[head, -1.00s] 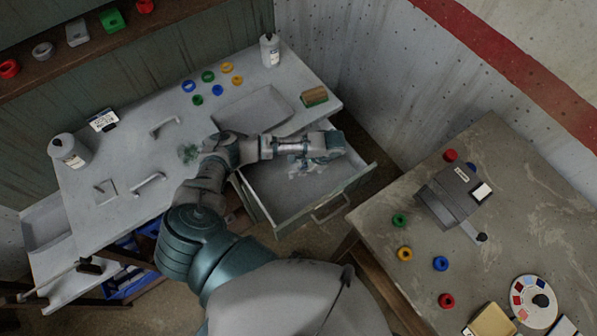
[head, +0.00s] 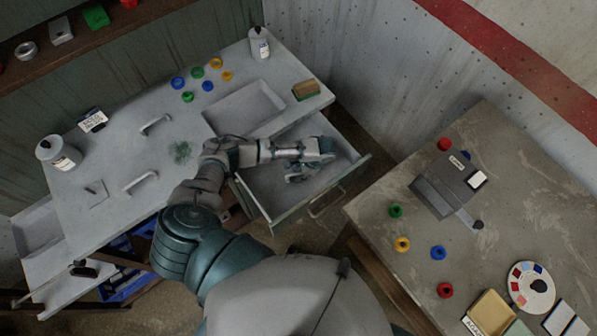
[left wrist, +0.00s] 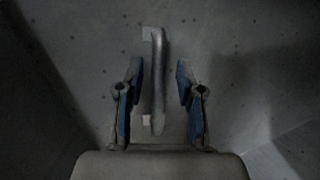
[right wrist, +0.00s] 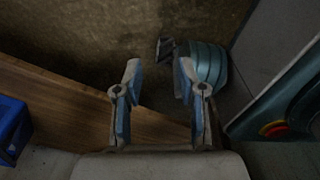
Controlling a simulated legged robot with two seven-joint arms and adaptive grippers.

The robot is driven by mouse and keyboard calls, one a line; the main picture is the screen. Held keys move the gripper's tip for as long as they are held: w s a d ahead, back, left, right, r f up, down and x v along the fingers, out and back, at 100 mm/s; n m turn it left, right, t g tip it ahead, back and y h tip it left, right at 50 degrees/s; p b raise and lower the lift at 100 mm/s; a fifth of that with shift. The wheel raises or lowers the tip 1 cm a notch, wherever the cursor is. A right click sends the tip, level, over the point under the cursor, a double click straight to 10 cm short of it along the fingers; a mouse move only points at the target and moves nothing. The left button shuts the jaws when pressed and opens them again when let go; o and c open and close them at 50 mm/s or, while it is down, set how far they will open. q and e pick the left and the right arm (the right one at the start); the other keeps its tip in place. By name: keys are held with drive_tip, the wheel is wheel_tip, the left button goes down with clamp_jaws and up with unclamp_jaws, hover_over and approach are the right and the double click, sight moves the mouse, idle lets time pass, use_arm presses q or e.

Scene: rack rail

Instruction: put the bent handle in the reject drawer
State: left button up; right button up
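My left gripper (head: 300,170) is inside or just over the open drawer (head: 272,200) at the table's right end. In the left wrist view, a grey handle (left wrist: 157,85) with pale end feet lies between the two spread fingers, with gaps on both sides. It looks slightly curved; whether it is the bent one is unclear. In the head view my gripper hides it. Two other pale handles lie on the table, one at the back (head: 156,124) and one nearer the front (head: 141,183). My right gripper (right wrist: 160,70) is open and empty, pointing toward the floor.
The table holds two white bottles (head: 58,152), a small labelled box (head: 93,120), coloured rings (head: 208,85), a recessed tray (head: 245,108) and a brown-green block (head: 306,90). Another drawer (head: 38,230) is open at the left. A second table (head: 510,190) stands at right.

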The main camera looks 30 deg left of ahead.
use_arm(q)
drive_tip(key=shift+w+d+r, duration=0.1)
drive_tip(key=shift+d+r, duration=0.1)
drive_tip(key=shift+d, duration=0.3)
drive_tip(key=v, duration=0.6)
drive_tip(key=shift+d+p, duration=0.25)
drive_tip(key=shift+p, duration=0.15)
wheel_tip(320, 180, up, 5)
hover_over(308, 178)
drive_tip(key=d, duration=0.1)
drive_tip(key=shift+w+d+r, duration=0.25)
drive_tip(key=shift+w+d, duration=0.2)
drive_tip(key=shift+d, duration=0.05)
use_arm(e)
drive_tip(key=shift+s+d+r, duration=0.1)
drive_tip(key=shift+s+d, duration=0.2)
drive_tip(key=shift+s, duration=0.2)
drive_tip(key=shift+s+d, duration=0.25)
drive_tip(key=shift+s, duration=0.25)
use_arm(q)
drive_tip(key=shift+a, duration=0.15)
